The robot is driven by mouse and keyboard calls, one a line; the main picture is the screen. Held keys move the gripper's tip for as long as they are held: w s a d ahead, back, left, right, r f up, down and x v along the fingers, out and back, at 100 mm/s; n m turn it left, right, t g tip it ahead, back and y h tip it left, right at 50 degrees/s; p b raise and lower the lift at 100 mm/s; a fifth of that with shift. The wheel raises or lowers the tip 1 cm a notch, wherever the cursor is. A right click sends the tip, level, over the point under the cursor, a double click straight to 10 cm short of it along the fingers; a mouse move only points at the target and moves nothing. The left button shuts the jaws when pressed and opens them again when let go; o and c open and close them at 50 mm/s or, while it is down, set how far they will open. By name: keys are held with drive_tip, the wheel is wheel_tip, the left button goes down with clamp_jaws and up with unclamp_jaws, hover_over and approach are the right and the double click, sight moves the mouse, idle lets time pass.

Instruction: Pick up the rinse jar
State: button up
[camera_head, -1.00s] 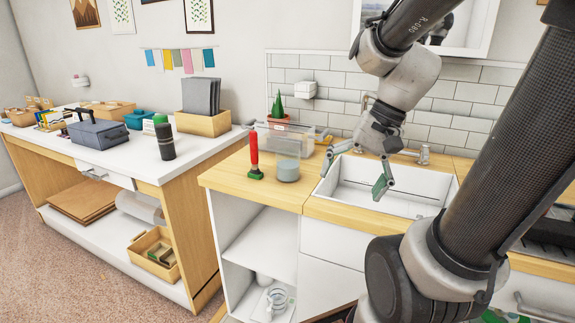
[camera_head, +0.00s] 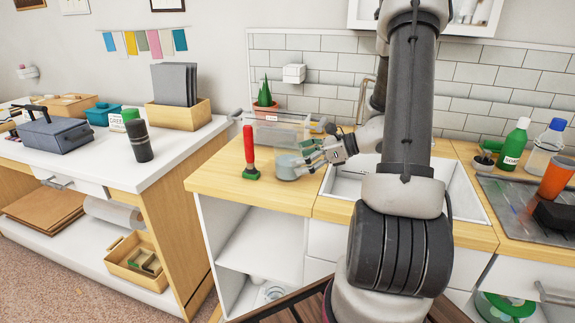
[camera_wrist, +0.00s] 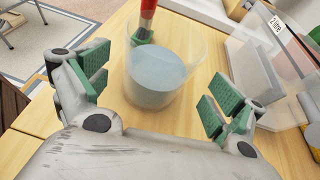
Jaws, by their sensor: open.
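The rinse jar (camera_head: 288,167) is a clear jar with cloudy grey-blue liquid, upright on the wooden counter left of the sink. In the wrist view the jar (camera_wrist: 158,78) stands just ahead of my gripper, near the middle between the fingers. My gripper (camera_head: 309,152) is at the jar's right side in the head view and hides part of it. In the wrist view my gripper (camera_wrist: 160,92) is open, with green pads on both sides and nothing held. Whether a finger touches the jar I cannot tell.
A red-handled tool with a green base (camera_head: 250,155) stands close left of the jar. A clear bin (camera_head: 275,132) and a potted cactus (camera_head: 265,98) stand behind it. The sink (camera_head: 345,183) lies to the right. The counter front (camera_head: 240,194) is clear.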

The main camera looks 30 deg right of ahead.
sight(288, 160)
drive_tip(key=x, duration=0.4)
drive_tip(key=shift+s+a, duration=0.1)
drive_tip(key=shift+a, duration=0.05)
drive_tip(key=c, duration=1.2)
drive_tip(key=shift+c, duration=1.3)
drive_tip(key=shift+r, duration=0.15)
